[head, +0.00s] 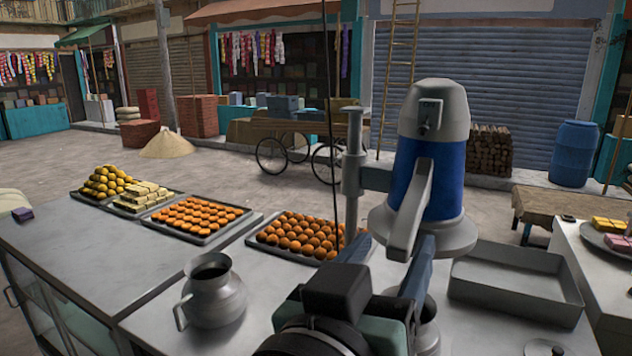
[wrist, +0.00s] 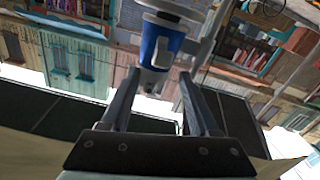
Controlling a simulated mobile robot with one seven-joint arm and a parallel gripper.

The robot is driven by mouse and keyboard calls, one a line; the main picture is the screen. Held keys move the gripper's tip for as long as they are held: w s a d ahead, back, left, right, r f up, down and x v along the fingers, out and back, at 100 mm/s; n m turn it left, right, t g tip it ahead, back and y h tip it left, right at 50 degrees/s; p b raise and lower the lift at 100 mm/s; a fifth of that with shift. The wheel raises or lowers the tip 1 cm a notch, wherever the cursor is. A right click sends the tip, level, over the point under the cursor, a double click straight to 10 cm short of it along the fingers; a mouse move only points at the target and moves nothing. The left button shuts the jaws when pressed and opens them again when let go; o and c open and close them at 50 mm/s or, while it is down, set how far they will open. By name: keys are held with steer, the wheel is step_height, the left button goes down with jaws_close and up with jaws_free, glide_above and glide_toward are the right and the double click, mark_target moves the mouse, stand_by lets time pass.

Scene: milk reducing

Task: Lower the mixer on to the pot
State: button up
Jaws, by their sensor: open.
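The mixer (head: 437,170) is a grey and blue motor unit on a metal post (head: 353,165), raised above the counter. A grey lever (head: 412,215) hangs down its front. The pot appears to be the metal vessel (head: 430,335) under the mixer, mostly hidden behind my arm. My gripper (head: 392,245) is open below the lever's lower end; contact cannot be told. Its two fingers also show apart in the wrist view (wrist: 160,82), with nothing gripped between them.
A metal jug (head: 212,295) stands left on the steel counter. Trays of sweets (head: 197,218) line its back edge, with another tray (head: 300,236) nearer the post. An empty metal tray (head: 515,282) lies to the right.

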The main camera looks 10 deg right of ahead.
mark_target(410, 211)
steer(key=p+x, duration=0.2)
steer(key=x, duration=0.8)
steer(key=shift+p, duration=0.4)
jaws_close()
stand_by(0.8)
